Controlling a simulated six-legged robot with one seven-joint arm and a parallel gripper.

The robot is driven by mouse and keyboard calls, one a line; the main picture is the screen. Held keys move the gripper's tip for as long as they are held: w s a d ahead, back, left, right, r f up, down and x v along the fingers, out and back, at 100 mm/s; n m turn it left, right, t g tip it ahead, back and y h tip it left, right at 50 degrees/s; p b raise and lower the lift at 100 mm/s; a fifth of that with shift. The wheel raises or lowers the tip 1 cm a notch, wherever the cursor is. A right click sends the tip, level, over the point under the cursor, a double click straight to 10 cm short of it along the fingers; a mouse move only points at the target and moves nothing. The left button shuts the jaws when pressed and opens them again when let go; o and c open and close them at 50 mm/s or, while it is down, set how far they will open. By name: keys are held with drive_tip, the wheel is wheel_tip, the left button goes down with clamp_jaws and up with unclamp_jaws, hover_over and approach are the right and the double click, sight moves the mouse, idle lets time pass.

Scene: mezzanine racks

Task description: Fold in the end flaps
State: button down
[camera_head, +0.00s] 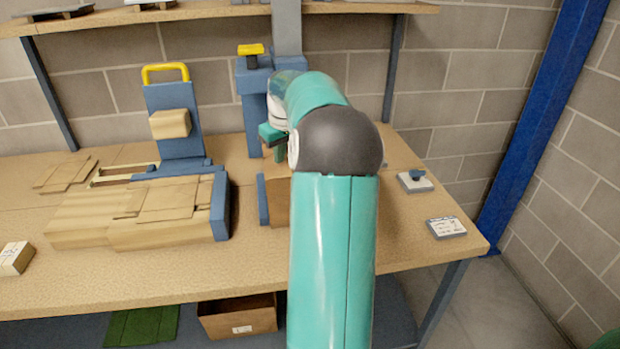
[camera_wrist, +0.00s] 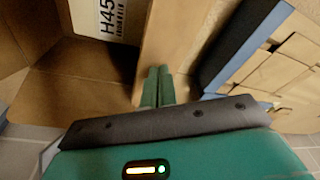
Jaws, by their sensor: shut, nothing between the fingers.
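A brown cardboard carton (camera_head: 277,200) stands on the bench, mostly hidden behind my arm in the head view. In the wrist view its brown cardboard panels (camera_wrist: 85,75) fill the left side, with a white label (camera_wrist: 112,15) reading "H45" at the top. Which panels are end flaps, and how far each is folded, I cannot tell. My gripper (camera_wrist: 158,85) is shut and empty, its fingers together beside the cardboard; whether they touch it is unclear. In the head view the gripper (camera_head: 276,150) shows partly above the carton, beside my arm.
Flat cardboard blanks (camera_head: 170,205) lie left of the carton, by a blue side stop (camera_head: 220,205). A blue upright with a yellow handle (camera_head: 165,75) stands behind them. A small labelled block (camera_head: 445,227) sits at the bench's right. An open box (camera_head: 237,316) is below.

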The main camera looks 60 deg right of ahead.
sight(280, 166)
drive_tip(key=shift+f, duration=2)
drive_tip(key=shift+r, duration=5)
